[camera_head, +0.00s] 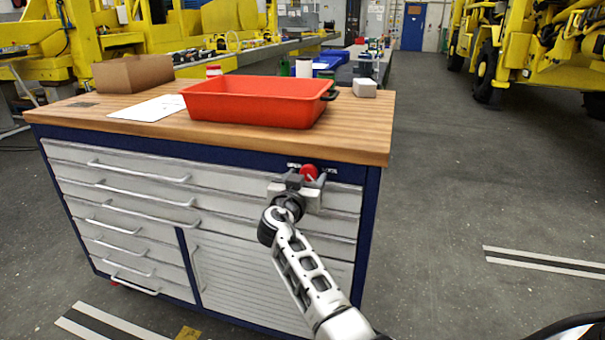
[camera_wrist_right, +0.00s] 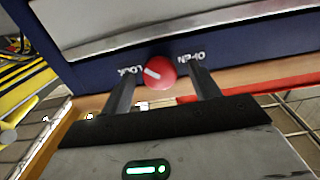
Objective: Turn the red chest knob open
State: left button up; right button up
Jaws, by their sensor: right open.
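The red chest knob (camera_head: 309,172) is on the blue strip under the wooden top of the tool chest (camera_head: 200,160), near its right end. In the right wrist view the round knob (camera_wrist_right: 161,73) shows a pale line on its left part, on the side of the label that seems to read LOCK. The other label, apparently OPEN, is on the right and upside down. My right gripper (camera_head: 303,180) is at the knob. Its two fingers (camera_wrist_right: 163,72) are open, one on each side of the knob, with gaps seen. Contact cannot be told. My left gripper is not in view.
On the chest top are an orange-red tray (camera_head: 250,102), a cardboard box (camera_head: 133,73), a white sheet (camera_head: 148,108) and a small white box (camera_head: 364,87). Grey drawers with bar handles (camera_head: 138,172) lie below.

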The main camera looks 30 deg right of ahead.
jog(key=shift+d, duration=0.1)
jog(key=c, duration=1)
jog(key=shift+o, duration=0.2)
